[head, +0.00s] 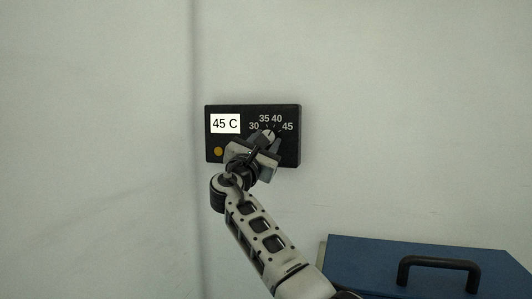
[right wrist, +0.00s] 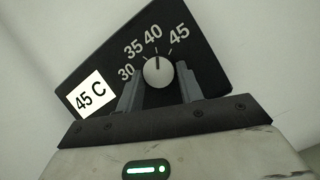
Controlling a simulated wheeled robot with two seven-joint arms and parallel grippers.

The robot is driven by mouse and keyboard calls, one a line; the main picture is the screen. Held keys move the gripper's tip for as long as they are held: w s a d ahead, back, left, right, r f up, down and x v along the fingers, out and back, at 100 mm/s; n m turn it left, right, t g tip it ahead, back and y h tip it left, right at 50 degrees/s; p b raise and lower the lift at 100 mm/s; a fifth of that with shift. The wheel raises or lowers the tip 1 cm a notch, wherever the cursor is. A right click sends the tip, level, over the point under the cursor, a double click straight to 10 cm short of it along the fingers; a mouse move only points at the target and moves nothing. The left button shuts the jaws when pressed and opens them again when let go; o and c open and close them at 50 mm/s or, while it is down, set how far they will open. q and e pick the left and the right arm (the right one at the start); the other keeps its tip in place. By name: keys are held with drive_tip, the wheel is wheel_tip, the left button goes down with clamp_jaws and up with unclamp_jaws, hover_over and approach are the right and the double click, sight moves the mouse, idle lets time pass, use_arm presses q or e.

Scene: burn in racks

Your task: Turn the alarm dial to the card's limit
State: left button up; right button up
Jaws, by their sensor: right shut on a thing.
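A black alarm panel (head: 290,151) is fixed to the pale wall, with the marks 30, 35, 40 and 45 around a dial. A white card (head: 225,123) on its left part reads 45 C; the card (right wrist: 89,96) also shows in the right wrist view. The round grey dial (right wrist: 157,73) has a dark pointer line, which points at about the 40 mark. My right gripper (head: 265,142) is at the panel from below, its two fingers on either side of the dial and shut on it. My left gripper is not in view.
An orange round lamp or button (head: 218,151) sits below the card on the panel. A blue box (head: 350,262) with a black handle (head: 438,262) stands at the lower right. The wall around the panel is bare.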

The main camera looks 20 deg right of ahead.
drive_tip(key=shift+a+m+g+h, duration=0.1)
drive_tip(key=shift+m+g+h, duration=0.2)
drive_tip(key=shift+m+g, duration=0.55)
drive_tip(key=shift+m+t, duration=0.25)
drive_tip(key=shift+m, duration=0.2)
drive_tip(key=o, duration=1)
use_arm(q)
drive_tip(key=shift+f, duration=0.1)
drive_tip(key=b, duration=0.3)
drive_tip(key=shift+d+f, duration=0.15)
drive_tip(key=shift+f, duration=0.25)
use_arm(e)
drive_tip(key=v, duration=1.6)
drive_tip(key=shift+w, duration=0.1)
